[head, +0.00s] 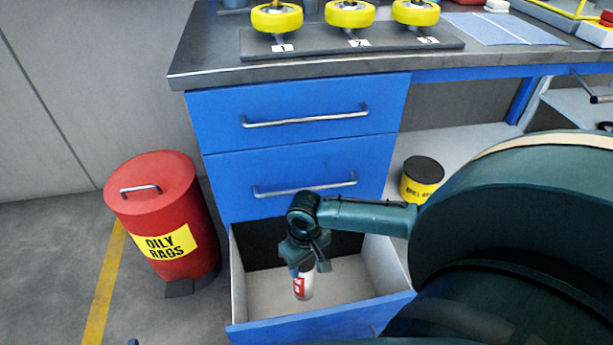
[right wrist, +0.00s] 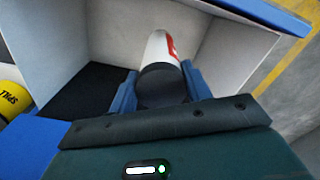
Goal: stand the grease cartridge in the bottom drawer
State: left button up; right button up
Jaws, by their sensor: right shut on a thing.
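The bottom drawer (head: 345,283) of the blue cabinet is pulled open, with pale inner walls and a dark back part. My right gripper (head: 303,268) is over the drawer and points down into it. It is shut on the grease cartridge (head: 304,286), a white cylinder with a red label and a dark end. In the right wrist view the cartridge (right wrist: 160,55) sits between the two blue fingers (right wrist: 160,90), dark end nearest the camera. It looks roughly upright inside the drawer. I cannot tell whether its lower end touches the drawer floor. My left gripper is not in view.
Two shut drawers (head: 300,165) with bar handles are above. A red oily-rags bin (head: 155,205) stands left of the cabinet. A yellow container with a dark lid (head: 422,180) stands to the right. The worktop (head: 210,50) holds yellow wheels on a numbered board.

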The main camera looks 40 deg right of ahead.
pick_arm(q)
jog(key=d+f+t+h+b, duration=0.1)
jog(key=b, duration=0.5)
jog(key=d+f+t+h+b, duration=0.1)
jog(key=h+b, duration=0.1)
jog(key=b, duration=0.3)
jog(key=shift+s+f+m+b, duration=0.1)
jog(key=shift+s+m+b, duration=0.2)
jog(key=shift+b, duration=0.1)
pick_arm(e)
jog(key=d+f, duration=0.2)
jog(key=f, duration=0.8)
jog(key=d+f, duration=0.2)
jog(key=f, duration=0.9)
jog(key=shift+s+f, duration=0.15)
jog(key=shift+s, duration=0.05)
jog(key=shift+f, duration=0.1)
jog(key=o, duration=1.3)
jog(key=shift+f, duration=0.1)
